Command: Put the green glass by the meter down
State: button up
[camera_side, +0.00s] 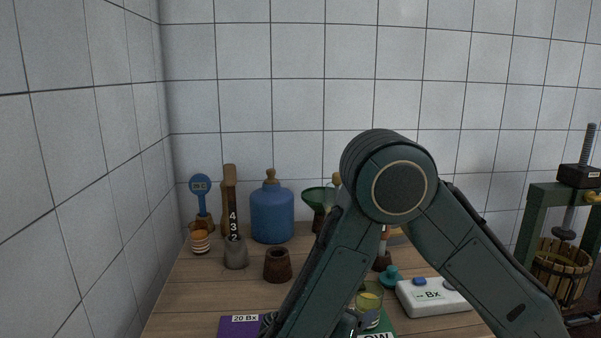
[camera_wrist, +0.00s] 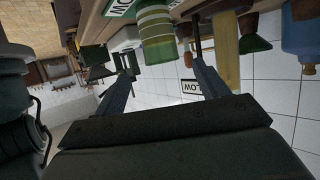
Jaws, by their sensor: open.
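The green glass (camera_side: 370,297), a tumbler with yellowish-green contents, stands low at the front of the table, on or at the edge of a green mat (camera_side: 388,327) whose label is partly hidden. The white meter (camera_side: 433,296), marked "Bx", is just right of it. My gripper (camera_side: 350,322) is beside the glass, mostly hidden by my arm. In the wrist view the green glass (camera_wrist: 157,35) appears between the two spread fingers of my gripper (camera_wrist: 158,62), with gaps on both sides. Whether a finger touches it I cannot tell.
A purple mat (camera_side: 238,326) marked "20 Bx" lies left. Behind are a brown cup (camera_side: 277,265), a grey pot (camera_side: 236,253), a striped glass (camera_side: 200,238) and a blue demijohn (camera_side: 272,215). A teal stopper (camera_side: 390,276) sits by the meter. A press (camera_side: 556,270) stands right.

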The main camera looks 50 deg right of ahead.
jog(key=shift+r, duration=0.1)
jog(key=s+d+r+n+t+y, duration=0.1)
jog(key=s+r+n+t+y, duration=0.4)
jog(key=s+r+n+y, duration=0.7)
notch_tip(320, 180, up, 2)
jog(key=n+y, duration=0.1)
jog(key=n, duration=0.5)
jog(key=shift+s+d+r+t, duration=0.15)
jog(key=shift+s+d+t, duration=0.1)
jog(key=shift+d+t, duration=0.05)
